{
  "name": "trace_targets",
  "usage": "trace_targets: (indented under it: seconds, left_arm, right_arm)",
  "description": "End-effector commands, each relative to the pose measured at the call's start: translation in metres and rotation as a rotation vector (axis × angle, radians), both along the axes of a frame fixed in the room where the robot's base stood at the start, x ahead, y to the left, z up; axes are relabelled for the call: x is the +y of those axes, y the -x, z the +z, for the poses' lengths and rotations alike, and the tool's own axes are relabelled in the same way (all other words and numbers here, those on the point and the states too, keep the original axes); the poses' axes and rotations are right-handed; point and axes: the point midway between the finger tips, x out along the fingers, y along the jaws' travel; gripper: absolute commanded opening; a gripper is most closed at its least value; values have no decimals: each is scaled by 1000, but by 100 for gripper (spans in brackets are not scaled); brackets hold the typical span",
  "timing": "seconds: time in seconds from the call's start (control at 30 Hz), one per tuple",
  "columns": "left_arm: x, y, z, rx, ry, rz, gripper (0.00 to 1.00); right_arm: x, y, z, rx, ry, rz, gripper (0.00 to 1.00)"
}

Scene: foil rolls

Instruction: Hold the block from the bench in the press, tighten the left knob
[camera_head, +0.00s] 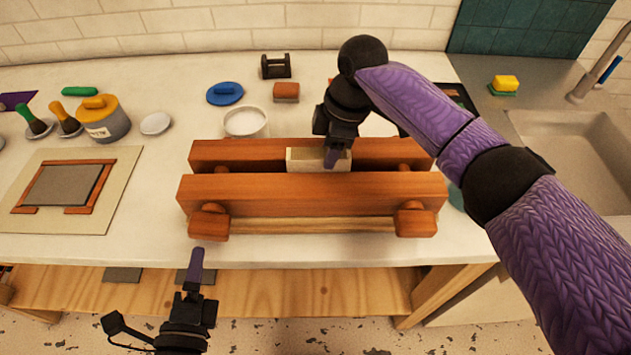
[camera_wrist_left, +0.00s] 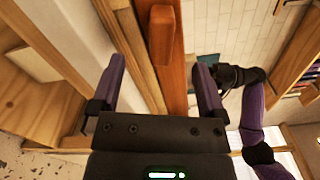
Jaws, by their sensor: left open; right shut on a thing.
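The wooden press (camera_head: 310,194) stands on the bench (camera_head: 150,225), with two long reddish beams. A pale block (camera_head: 303,160) sits in the gap between the beams, its top above the front beam. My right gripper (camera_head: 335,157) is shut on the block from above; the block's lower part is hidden. The left knob (camera_head: 209,223) is at the press's front left, and the right knob (camera_head: 415,220) at its front right. My left gripper (camera_head: 196,262) is open and empty, in front of and below the left knob. In the left wrist view the knob (camera_wrist_left: 161,38) shows ahead, between the open fingers (camera_wrist_left: 160,65).
A white cup (camera_head: 246,122) stands behind the press. A framed screen (camera_head: 62,186) lies on a board at left, near a yellow-lidded jar (camera_head: 103,120) and brushes. A sink (camera_head: 575,150) is at right. A wooden shelf (camera_head: 300,290) runs below the bench top.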

Motion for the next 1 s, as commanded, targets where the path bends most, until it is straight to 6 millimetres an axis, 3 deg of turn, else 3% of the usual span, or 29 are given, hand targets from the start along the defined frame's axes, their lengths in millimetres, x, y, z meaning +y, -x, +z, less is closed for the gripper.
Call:
trace_targets:
  seconds: [0.07,0.5,0.77,0.8,0.93,1.0]
  left_arm:
    - [-7,5,-1,1,56,28,94]
    - [38,57,0,0,51,28,94]
    - [41,59,0,-3,50,28,94]
    - [41,59,0,-3,50,28,94]
    - [41,59,0,-3,49,28,94]
    - [41,59,0,-3,49,28,94]
  right_arm:
    - [0,0,0,2,0,1,0]
    - [0,1,0,3,0,2,0]
    - [0,1,0,4,0,2,0]
    - [0,1,0,4,0,2,52]
    - [0,1,0,3,0,2,79]
    - [0,1,0,2,0,0,84]
